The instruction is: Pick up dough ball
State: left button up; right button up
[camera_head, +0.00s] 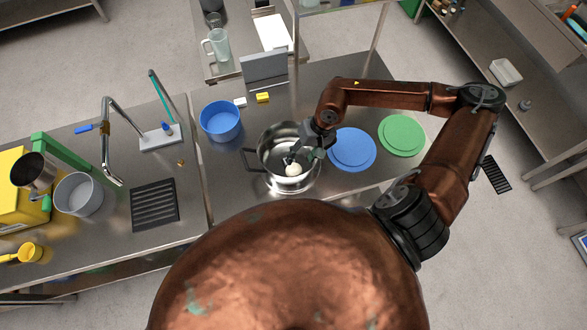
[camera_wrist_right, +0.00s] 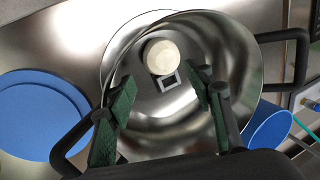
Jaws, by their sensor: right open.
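The dough ball (camera_head: 293,169) is small, round and cream-white, and lies inside a steel pot (camera_head: 270,140) with black handles on the steel counter. In the right wrist view the dough ball (camera_wrist_right: 162,57) sits at the far side of the pot's inside, beyond the fingertips. My right gripper (camera_head: 299,158) reaches into the pot from above, right beside the ball. In the wrist view its green-padded fingers (camera_wrist_right: 165,88) are spread apart with nothing between them. A small grey square piece (camera_wrist_right: 169,81) shows just below the ball. My left gripper is not in view.
A blue bowl (camera_head: 220,121) stands left of the pot. A blue disc (camera_head: 351,149) and a green disc (camera_head: 402,135) lie to its right. A grey upright panel (camera_head: 264,67) and a small yellow block (camera_head: 262,98) are behind. A sink tap (camera_head: 107,140) stands further left.

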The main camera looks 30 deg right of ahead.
aim_at(296, 167)
jog(key=shift+s+a+p+x, duration=0.15)
jog(key=shift+p+x, duration=0.2)
jog(key=shift+x, duration=1.25)
jog(key=shift+s+a+p+x, duration=0.1)
jog(key=shift+p+x, duration=0.25)
jog(key=shift+x, duration=1.25)
jog(key=shift+c, duration=0.7)
jog(key=shift+r, duration=0.1)
jog(key=c, duration=0.8)
